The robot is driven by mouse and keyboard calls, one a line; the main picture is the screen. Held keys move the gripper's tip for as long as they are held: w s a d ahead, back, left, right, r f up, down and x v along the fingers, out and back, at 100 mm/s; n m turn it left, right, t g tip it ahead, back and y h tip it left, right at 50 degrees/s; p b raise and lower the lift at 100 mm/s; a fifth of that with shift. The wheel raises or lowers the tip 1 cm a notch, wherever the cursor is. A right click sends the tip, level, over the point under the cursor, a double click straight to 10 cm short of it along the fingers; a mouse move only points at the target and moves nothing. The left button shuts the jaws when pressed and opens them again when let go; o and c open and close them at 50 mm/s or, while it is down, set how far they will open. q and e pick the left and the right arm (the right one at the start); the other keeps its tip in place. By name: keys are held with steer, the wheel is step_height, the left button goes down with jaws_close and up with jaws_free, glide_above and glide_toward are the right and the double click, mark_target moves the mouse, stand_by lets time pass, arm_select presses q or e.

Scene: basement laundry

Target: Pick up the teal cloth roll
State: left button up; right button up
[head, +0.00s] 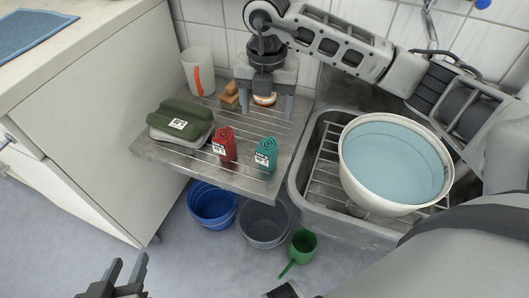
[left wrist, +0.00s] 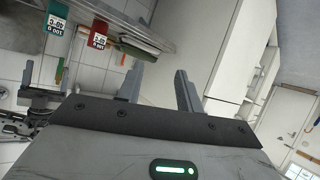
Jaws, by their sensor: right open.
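The teal cloth roll (head: 266,153) stands upright near the front right corner of the metal drainboard, with a white printed label. It also shows in the left wrist view (left wrist: 56,20) at the upper left. My right gripper (head: 266,108) is open, pointing down behind the roll and apart from it. Its fingers straddle the sight line to a white and orange item (head: 264,99). My left gripper (head: 127,272) is low at the bottom left, far from the roll. Its fingers are apart and empty in the left wrist view (left wrist: 158,88).
A red roll (head: 224,145) stands left of the teal one. A green bundle (head: 181,114), a white cup (head: 197,72) and wooden blocks (head: 230,96) are also on the drainboard (head: 255,186). A large water-filled bowl (head: 392,205) sits over the sink. Buckets (head: 212,205) stand below.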

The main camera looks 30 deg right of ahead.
mark_target(266, 143)
step_height(266, 143, down, 10)
steer(key=shift+s+r+b, duration=0.1)
steer(key=shift+s+b, duration=0.05)
steer(key=shift+b, duration=0.45)
step_height(266, 143, down, 5)
steer(key=shift+s+f+b, duration=0.1)
steer(key=shift+s+b, duration=0.05)
steer(key=shift+b, duration=0.25)
arm_select(q)
steer(key=shift+g, duration=0.5)
steer(key=f, duration=0.2)
steer(key=d+f, duration=0.1)
steer(key=f, duration=0.1)
steer(key=shift+w, duration=0.2)
arm_select(e)
steer(key=c, duration=1.1)
